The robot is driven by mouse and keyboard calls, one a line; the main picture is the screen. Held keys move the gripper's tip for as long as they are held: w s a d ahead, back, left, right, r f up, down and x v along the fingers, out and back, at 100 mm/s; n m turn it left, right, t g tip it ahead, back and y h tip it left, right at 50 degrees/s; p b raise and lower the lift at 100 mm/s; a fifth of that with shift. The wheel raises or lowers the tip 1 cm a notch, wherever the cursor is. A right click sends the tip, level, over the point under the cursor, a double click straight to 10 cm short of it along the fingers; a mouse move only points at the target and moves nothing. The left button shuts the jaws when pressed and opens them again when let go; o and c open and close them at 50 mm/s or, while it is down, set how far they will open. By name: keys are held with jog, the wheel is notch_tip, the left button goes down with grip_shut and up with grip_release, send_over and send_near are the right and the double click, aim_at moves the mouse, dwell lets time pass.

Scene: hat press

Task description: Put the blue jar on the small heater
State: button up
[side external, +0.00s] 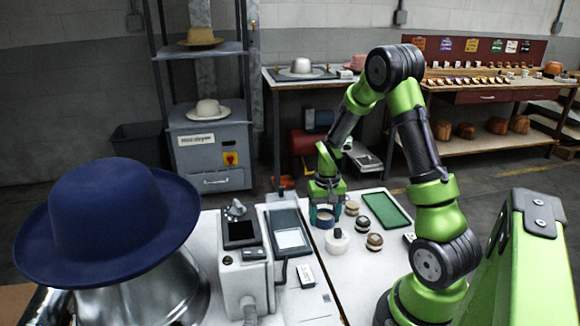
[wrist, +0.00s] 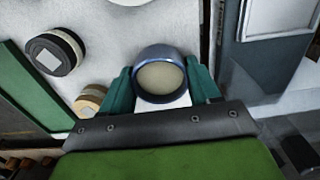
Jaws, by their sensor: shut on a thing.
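The blue jar (side external: 324,218) is a short round pot with a blue rim and pale contents. It also shows in the wrist view (wrist: 160,76), between the two green fingers. My gripper (side external: 325,208) points down and is shut on the jar; its fingers (wrist: 161,86) lie on either side of it. I cannot tell whether the jar's base touches the white table. Left of it is a flat dark unit with a pale square plate (side external: 289,239); this may be the small heater, but I cannot be sure.
Several small round pots, one banded dark (side external: 374,241), stand right of the jar, near a green tray (side external: 386,210). A white knobbed object (side external: 337,241) stands in front. A pale machine (side external: 243,270) and a blue hat (side external: 108,218) occupy the left.

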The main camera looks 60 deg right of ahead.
aim_at(322, 219)
notch_tip(322, 219, up, 11)
jog(key=w+a+r+n, duration=0.5)
jog(key=a+r, duration=0.1)
jog(key=a, duration=0.4)
jog(key=w+a+r+n, duration=0.4)
jog(key=w+a+r, duration=0.15)
jog(key=a, duration=0.55)
jog(key=s+d+f, duration=0.2)
jog(key=d+f, duration=0.1)
jog(key=f, duration=0.1)
jog(key=s+d+f, duration=0.2)
jog(key=d+f, duration=0.1)
jog(key=f, duration=0.2)
jog(key=s+d+f, duration=0.2)
jog(key=f, duration=0.3)
jog(key=shift+s+d+f, duration=0.1)
jog(key=shift+s+d, duration=0.3)
jog(key=shift+f, duration=2.2)
